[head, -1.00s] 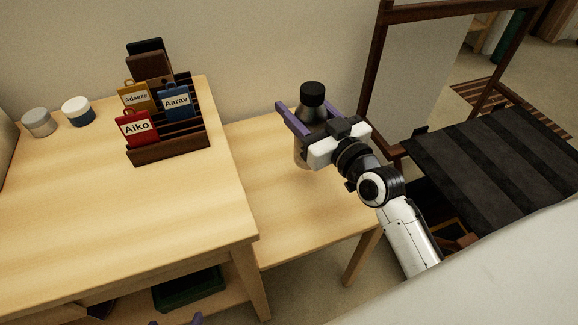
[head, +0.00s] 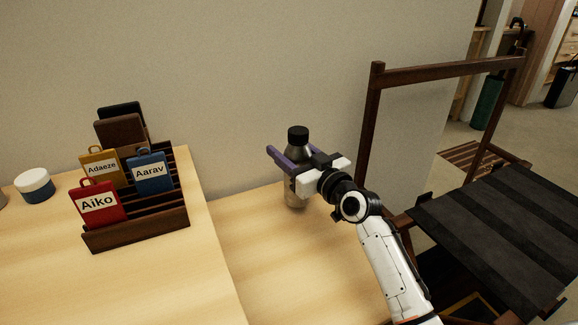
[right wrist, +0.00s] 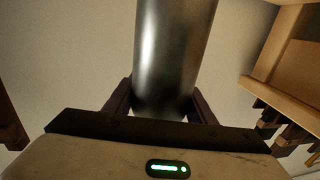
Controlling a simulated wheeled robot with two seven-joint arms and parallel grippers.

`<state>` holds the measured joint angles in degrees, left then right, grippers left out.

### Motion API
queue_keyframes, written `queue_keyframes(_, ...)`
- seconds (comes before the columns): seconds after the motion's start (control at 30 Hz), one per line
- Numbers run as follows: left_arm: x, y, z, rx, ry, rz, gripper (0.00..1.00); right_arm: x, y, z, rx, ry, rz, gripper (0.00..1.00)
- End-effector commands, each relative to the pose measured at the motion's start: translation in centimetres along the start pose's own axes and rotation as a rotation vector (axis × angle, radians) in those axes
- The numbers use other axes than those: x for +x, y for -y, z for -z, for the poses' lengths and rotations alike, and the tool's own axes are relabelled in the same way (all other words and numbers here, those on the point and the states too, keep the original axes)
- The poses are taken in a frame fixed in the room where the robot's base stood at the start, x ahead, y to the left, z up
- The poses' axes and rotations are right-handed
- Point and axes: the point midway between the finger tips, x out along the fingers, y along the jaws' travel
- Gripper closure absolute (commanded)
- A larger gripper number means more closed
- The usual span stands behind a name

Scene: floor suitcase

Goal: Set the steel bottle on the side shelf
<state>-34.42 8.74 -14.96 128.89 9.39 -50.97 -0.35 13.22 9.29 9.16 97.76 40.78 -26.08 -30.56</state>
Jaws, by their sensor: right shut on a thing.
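The steel bottle (head: 296,196) is upright with a black cap. It also fills the upper middle of the right wrist view (right wrist: 172,60) as a shiny metal cylinder. My right gripper (head: 290,153) is shut around its body, with its purple fingers on either side. The bottle is over the back part of the lower light-wood side shelf (head: 265,255), close to the wall. I cannot tell whether its base touches the wood. My left gripper is out of view.
A higher wooden table (head: 160,280) stands left, holding a dark rack (head: 135,235) with name-tagged cards and a white-and-blue jar (head: 35,186). A dark wooden frame (head: 371,125) and a black striped seat (head: 500,235) stand right. The shelf's front is clear.

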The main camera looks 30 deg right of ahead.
Motion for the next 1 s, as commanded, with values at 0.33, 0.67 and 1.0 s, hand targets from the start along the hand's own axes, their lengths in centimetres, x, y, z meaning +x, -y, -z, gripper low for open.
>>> queue_keyframes(0.33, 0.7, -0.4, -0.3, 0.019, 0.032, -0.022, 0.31, 0.0, 0.0, -2.1, -0.001, -0.002, 0.0, 0.78)
queue_keyframes(0.67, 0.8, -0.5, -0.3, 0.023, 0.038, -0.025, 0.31, 0.0, 0.0, -2.5, -0.001, 0.002, 0.0, 0.31)
queue_keyframes(1.0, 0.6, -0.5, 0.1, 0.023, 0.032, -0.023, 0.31, 0.0, 0.0, -2.0, 0.0, 0.0, 0.0, 0.31)
